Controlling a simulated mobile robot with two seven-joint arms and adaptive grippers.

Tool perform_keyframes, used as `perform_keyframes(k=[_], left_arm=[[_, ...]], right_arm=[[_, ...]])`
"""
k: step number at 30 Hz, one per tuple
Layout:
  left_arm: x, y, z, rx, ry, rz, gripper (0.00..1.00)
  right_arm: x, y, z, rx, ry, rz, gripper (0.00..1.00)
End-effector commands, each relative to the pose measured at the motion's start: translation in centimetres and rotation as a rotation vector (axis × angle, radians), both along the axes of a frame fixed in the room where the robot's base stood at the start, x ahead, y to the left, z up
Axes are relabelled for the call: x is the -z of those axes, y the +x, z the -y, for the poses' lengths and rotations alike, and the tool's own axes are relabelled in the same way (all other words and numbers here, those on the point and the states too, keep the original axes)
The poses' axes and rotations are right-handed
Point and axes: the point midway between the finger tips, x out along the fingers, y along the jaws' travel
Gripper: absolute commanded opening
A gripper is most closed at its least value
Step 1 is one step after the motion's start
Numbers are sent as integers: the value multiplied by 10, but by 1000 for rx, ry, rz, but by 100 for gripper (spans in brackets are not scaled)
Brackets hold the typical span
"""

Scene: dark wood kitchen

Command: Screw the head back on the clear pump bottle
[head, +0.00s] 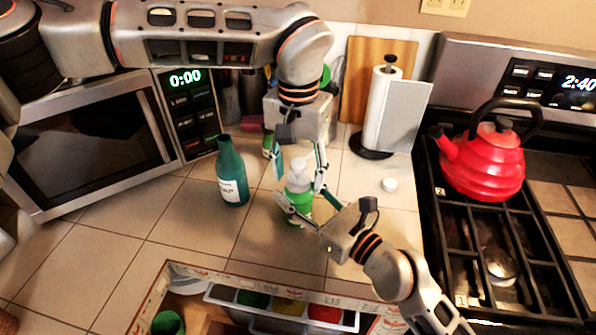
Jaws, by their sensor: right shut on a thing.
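The pump bottle (297,207) stands upright on the tiled counter, with green on its lower part. A white pump head (299,172) shows at its top; I cannot tell whether it is seated or only resting there. My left gripper (299,181) comes down from above, its fingers apart on either side of the white head, with visible gaps. My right gripper (302,208) comes in from the lower right, shut on the bottle's body and hiding part of it.
A teal bottle (232,172) stands close on the left. A small white round piece (389,184) lies on the right. A paper towel holder (384,110), red kettle (484,162) and microwave (95,140) stand around. An open drawer (150,300) is in front.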

Motion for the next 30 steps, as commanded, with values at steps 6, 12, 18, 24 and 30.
perform_keyframes(k=[6,12,18,24,30], left_arm=[[-2,0,0,-1,0,0,50],[-23,0,0,-2,0,2,50],[-44,0,0,-1,1,0,50],[-45,0,0,-1,0,-1,50],[-45,0,0,-31,0,-1,92]], right_arm=[[0,0,0,0,0,0,0],[0,0,0,0,0,0,0],[0,0,0,0,0,0,0],[0,0,0,0,0,0,0],[0,0,0,0,0,0,0]])
